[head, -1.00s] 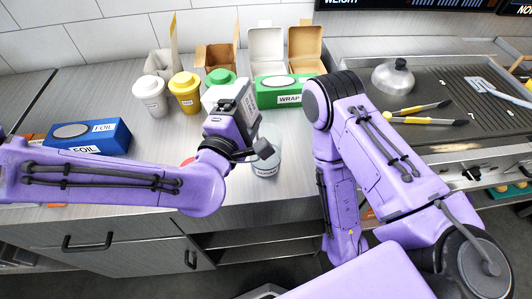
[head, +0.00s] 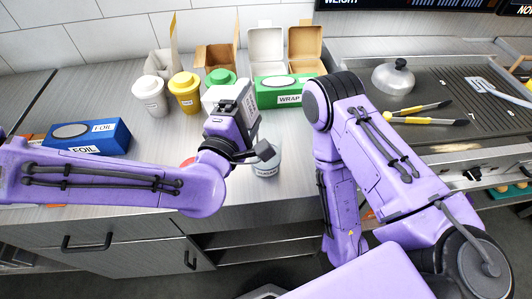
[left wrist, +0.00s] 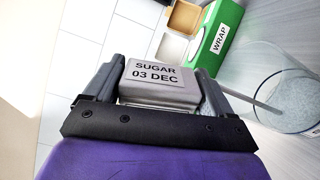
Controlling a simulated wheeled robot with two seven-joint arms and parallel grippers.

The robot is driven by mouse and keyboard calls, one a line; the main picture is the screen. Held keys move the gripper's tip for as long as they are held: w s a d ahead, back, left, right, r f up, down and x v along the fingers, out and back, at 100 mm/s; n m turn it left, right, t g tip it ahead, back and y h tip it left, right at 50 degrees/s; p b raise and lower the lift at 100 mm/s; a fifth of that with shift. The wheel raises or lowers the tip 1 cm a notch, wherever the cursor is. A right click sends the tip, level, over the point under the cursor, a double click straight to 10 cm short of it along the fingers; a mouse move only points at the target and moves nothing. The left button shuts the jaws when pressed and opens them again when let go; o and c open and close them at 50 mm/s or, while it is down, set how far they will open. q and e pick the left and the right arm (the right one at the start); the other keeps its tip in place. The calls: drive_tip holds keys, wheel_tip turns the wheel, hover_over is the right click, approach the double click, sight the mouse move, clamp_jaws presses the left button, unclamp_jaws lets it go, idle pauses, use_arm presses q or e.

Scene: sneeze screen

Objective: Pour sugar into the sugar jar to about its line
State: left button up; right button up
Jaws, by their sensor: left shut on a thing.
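My left gripper (left wrist: 155,95) is shut on a grey container labelled SUGAR 03 DEC (left wrist: 158,92). In the head view the container (head: 214,97) is partly hidden by my gripper, and it is held above the counter, close to the sugar jar (head: 266,160). The clear round jar also shows at the right of the left wrist view (left wrist: 290,95), with pale grainy matter inside. A thin grey streak runs from the container towards the jar, like a stream of sugar. The jar's line and fill level cannot be made out. My right gripper is not visible; only my right arm shows.
A blue FOIL box (head: 98,137) lies at left. White (head: 150,95) and yellow (head: 186,92) lidded cups, a green WRAP box (head: 285,90) and open cartons (head: 305,42) stand behind.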

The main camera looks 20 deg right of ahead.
use_arm(q)
drive_tip(key=shift+f+m+b, duration=0.2)
drive_tip(key=shift+m+b, duration=0.1)
idle(1.8)
drive_tip(key=shift+d+f, duration=0.1)
drive_tip(key=shift+s+m, duration=0.1)
drive_tip(key=shift+m, duration=0.2)
idle(0.3)
drive_tip(key=shift+s+d+m, duration=0.1)
drive_tip(key=shift+d+m, duration=0.05)
drive_tip(key=shift+m, duration=0.65)
idle(4.4)
